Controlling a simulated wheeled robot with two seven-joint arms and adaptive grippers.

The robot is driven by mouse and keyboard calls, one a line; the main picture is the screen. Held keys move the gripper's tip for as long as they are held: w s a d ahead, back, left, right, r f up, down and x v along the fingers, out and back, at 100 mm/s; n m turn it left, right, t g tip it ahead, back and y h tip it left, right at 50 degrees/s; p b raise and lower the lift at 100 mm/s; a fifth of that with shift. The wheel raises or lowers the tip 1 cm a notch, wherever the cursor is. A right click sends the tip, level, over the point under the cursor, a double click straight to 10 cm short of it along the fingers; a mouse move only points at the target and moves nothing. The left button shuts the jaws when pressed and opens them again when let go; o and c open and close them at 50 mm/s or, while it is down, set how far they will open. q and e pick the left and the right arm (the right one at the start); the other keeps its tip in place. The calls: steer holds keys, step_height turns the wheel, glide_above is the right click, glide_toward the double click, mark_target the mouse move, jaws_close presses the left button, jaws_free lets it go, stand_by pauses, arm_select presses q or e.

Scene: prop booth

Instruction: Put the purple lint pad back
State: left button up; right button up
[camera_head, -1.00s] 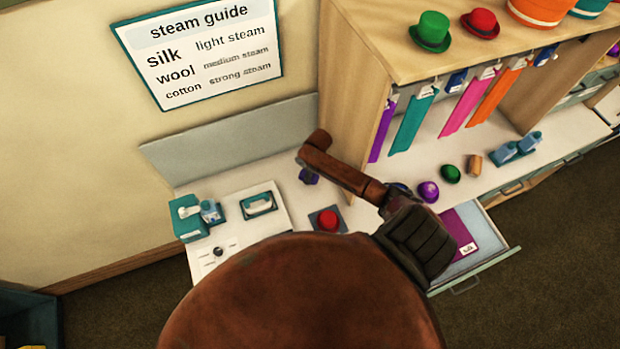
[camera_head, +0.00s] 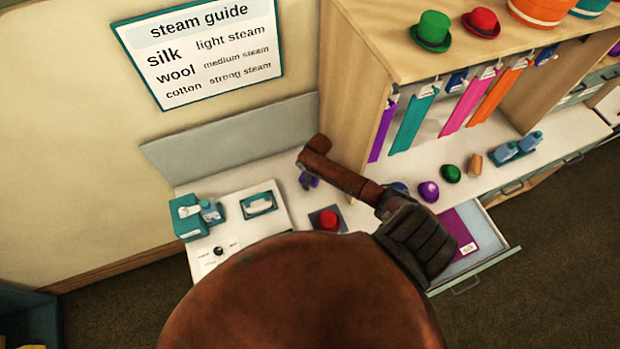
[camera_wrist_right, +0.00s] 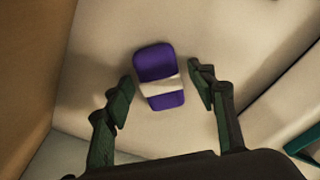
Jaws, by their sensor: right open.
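The purple lint pad (camera_wrist_right: 162,61) lies on the pale worktop in the right wrist view, with a whitish band across it. My right gripper (camera_wrist_right: 163,84) is open, with one finger on each side of the pad and visible gaps between. I cannot tell how high the fingers are above the worktop. In the head view a small purple patch (camera_head: 309,181), probably the pad, shows beside my right arm, which hides the fingers there. My left gripper is not in view.
A wooden shelf unit (camera_head: 347,90) with hanging coloured strips rises behind the worktop. A red dome (camera_head: 328,219) on a dark square is nearby. An open drawer (camera_head: 487,262) holds a purple card (camera_head: 462,236). A teal box (camera_head: 186,217) stands left.

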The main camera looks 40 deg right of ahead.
mark_target(313, 180)
steer(key=shift+r, duration=0.1)
step_height(313, 180, up, 12)
steer(key=s, duration=0.1)
steer(key=shift+s+d, duration=0.15)
steer(key=shift+d, duration=0.15)
stand_by(0.4)
